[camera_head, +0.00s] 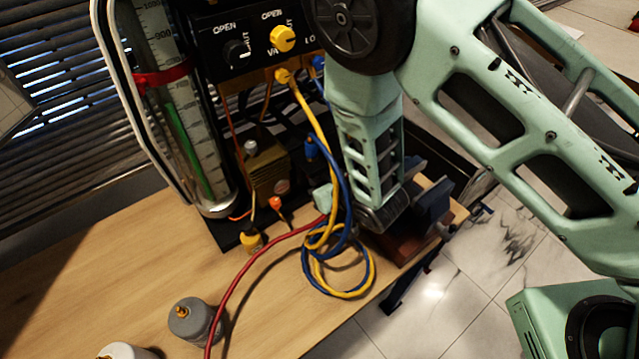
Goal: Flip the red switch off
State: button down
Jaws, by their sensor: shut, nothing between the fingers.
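I cannot make out the red switch in the head view; my arm covers part of the rig. My gripper (383,214) points down at the right end of the rig, above the wooden bench's right edge. Its dark ridged tip looks shut and empty. It is to the right of the blue and yellow hoses and close to a red-brown block (408,248). The black gauge rig (222,75) stands at the back with a yellow knob (284,39) and a black knob (236,53) on its panel.
Coiled blue and yellow hoses (345,292) and a red hose (240,285) lie on the wooden bench (110,265). A grey canister (193,322) stands at the front left. A clear gauge tube (185,120) stands at the rig's left. Bench's left part is clear.

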jog(key=shift+w+a+r, duration=0.1)
jog(key=shift+r, duration=0.1)
jog(key=shift+r+p, duration=0.45)
jog(key=shift+r, duration=0.25)
